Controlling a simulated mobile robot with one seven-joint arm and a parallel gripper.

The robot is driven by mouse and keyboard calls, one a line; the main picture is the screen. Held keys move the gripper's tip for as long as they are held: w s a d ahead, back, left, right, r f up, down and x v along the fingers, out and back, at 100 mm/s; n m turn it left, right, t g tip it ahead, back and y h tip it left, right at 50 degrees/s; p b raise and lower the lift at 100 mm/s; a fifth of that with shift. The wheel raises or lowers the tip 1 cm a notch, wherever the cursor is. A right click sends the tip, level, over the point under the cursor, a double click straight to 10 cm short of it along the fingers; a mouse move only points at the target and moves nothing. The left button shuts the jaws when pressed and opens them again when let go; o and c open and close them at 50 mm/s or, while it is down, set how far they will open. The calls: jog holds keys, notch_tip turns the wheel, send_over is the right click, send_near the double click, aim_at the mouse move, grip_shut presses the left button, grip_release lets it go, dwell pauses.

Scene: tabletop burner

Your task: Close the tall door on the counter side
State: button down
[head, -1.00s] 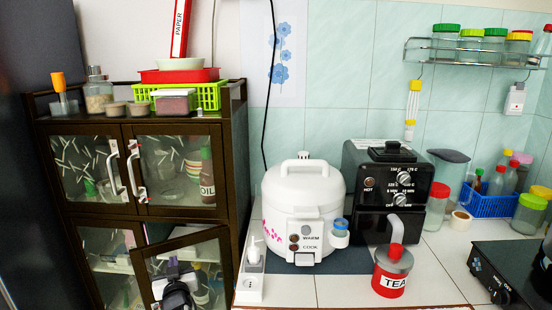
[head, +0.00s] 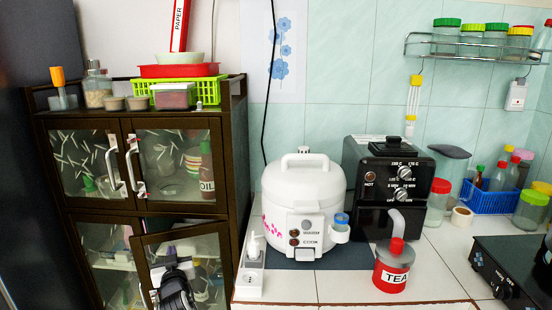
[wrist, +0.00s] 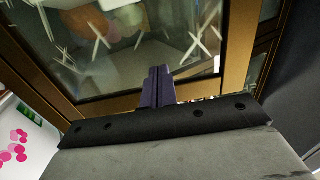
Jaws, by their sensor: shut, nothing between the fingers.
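The tall door (head: 137,262) is the lower right glass door of the dark brown cabinet, on the side by the counter. It stands ajar, its left edge swung out and its right edge at the cabinet's side. My gripper (head: 172,262) is in front of this door, shut and empty. In the wrist view my gripper (wrist: 158,82) points at a brown frame bar and patterned glass of the door (wrist: 115,105). I cannot tell whether the fingertips touch it. The door's lower part is out of view.
The upper cabinet doors (head: 130,125) are shut, with white handles. A stove (head: 500,270) stands far right.

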aim_at(176, 245)
jog(key=shift+b+x, duration=0.35)
jog(key=shift+x, duration=0.5)
jog(key=shift+w, duration=0.1)
jog(key=shift+d+b+x, duration=0.2)
jog(key=shift+b+x, duration=0.45)
jog(key=shift+x, duration=0.35)
jog(key=shift+w, duration=0.1)
jog(key=shift+w, duration=0.35)
jog(key=shift+w+b, duration=0.5)
jog(key=shift+w, duration=0.35)
jog(key=s+d+p, duration=0.1)
jog(key=s+p, duration=0.1)
jog(key=s, duration=0.7)
jog(key=shift+p, duration=0.4)
